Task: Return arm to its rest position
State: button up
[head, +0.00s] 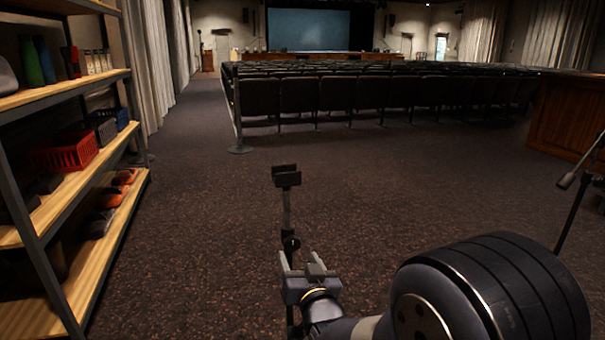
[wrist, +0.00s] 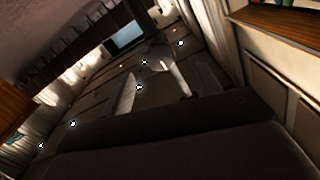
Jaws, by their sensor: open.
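Nothing shows between the fingers. My arm reaches to it from the lower right. A thin dark stand (head: 287,215) with a small bracket on top rises directly behind the gripper in the picture. I cannot tell how far the gripper is from it. The wrist view is strongly tilted and looks out over the hall, with the screen (wrist: 127,37) near the top; no held object can be made out there.
A shelf rack (head: 75,200) with a red basket (head: 66,153) and bottles stands at the left. Rows of dark seats (head: 300,95) fill the back. A wooden desk (head: 565,115) and a thin stand (head: 572,210) are at the right.

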aim_at(293, 247)
jog(key=b+x, duration=0.1)
jog(key=x, duration=0.5)
jog(key=shift+w+f, duration=0.1)
jog(key=shift+w, duration=0.2)
jog(key=shift+w+a+p, duration=0.1)
jog(key=shift+p, duration=0.25)
jog(key=shift+n, duration=0.4)
